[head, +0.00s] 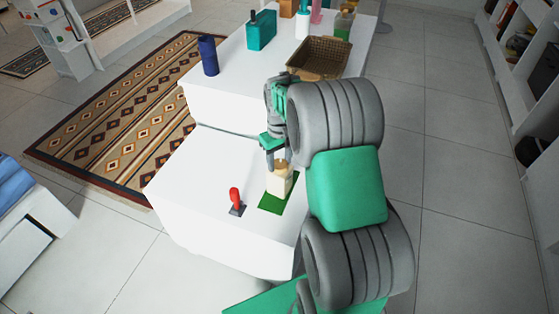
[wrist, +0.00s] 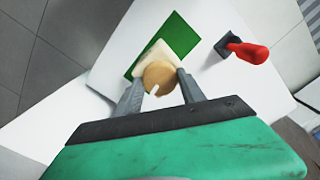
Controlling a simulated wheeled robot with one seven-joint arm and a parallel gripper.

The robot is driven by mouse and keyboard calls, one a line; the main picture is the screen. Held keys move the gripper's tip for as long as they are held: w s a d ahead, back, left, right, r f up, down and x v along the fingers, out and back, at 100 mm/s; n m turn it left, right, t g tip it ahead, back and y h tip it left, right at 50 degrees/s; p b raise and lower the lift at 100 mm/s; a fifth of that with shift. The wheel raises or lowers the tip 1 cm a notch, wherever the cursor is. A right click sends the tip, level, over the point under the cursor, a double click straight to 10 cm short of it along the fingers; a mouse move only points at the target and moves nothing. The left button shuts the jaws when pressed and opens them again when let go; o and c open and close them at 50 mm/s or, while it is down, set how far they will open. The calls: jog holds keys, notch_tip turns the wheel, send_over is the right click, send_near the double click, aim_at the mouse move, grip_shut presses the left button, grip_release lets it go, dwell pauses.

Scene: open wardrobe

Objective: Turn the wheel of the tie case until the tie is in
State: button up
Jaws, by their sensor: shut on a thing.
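The tie case (head: 279,183) is a small cream block on a green patch (head: 270,205) on the white surface. In the wrist view, the case (wrist: 149,54) has a round wooden wheel (wrist: 158,77) with a pale notch on its near edge. My gripper (head: 276,158) reaches down over the case from above. In the wrist view, its fingers (wrist: 160,82) are on either side of the wheel and shut on it. I cannot make out a tie in either view. My arm covers some of the surface to the right in the head view.
A red-handled lever (head: 235,199) on a dark base stands left of the case, and also shows in the wrist view (wrist: 247,51). Behind are a wicker basket (head: 318,57), a dark blue bottle (head: 208,56) and a teal box (head: 261,30). Open floor lies right.

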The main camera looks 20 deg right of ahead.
aim_at(279, 164)
dwell(0.3)
jog(key=o, duration=1.4)
notch_tip(279, 164, up, 8)
jog(key=shift+f+p, duration=0.1)
jog(key=shift+p, duration=0.25)
